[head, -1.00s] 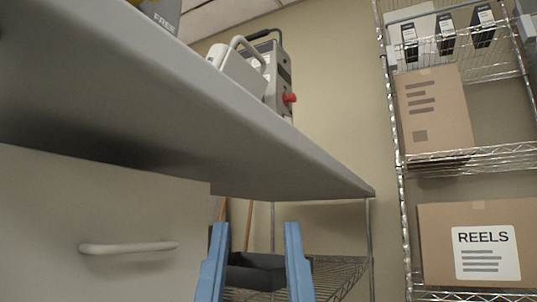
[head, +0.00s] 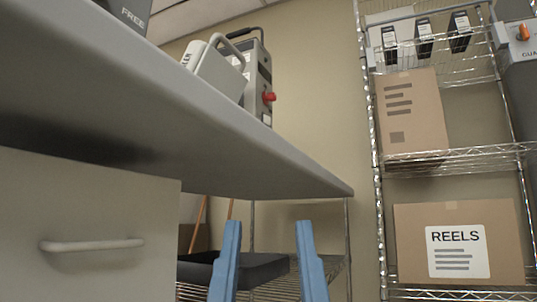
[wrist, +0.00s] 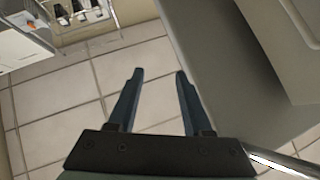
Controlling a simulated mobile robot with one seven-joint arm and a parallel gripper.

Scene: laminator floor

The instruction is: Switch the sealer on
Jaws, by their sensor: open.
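My gripper (head: 268,225) shows at the bottom of the head view, below the worktop's edge. Its two blue fingers are apart with nothing between them. In the wrist view my gripper (wrist: 160,73) is open above the tiled floor. A grey machine (head: 256,82) with a dark top handle and a red knob (head: 269,97) on its side stands on the worktop, above and apart from my gripper. A pale handled unit (head: 216,70) stands beside it. Which of these is the sealer I cannot tell; no readable name shows on them.
The worktop (head: 200,148) overhangs a drawer front with a bar handle (head: 92,244). A dark tray (head: 262,268) lies on a low wire rack behind my fingers. Wire shelving (head: 377,200) holds a REELS box (head: 508,235). A grey machine with an orange knob (head: 522,33) stands far right.

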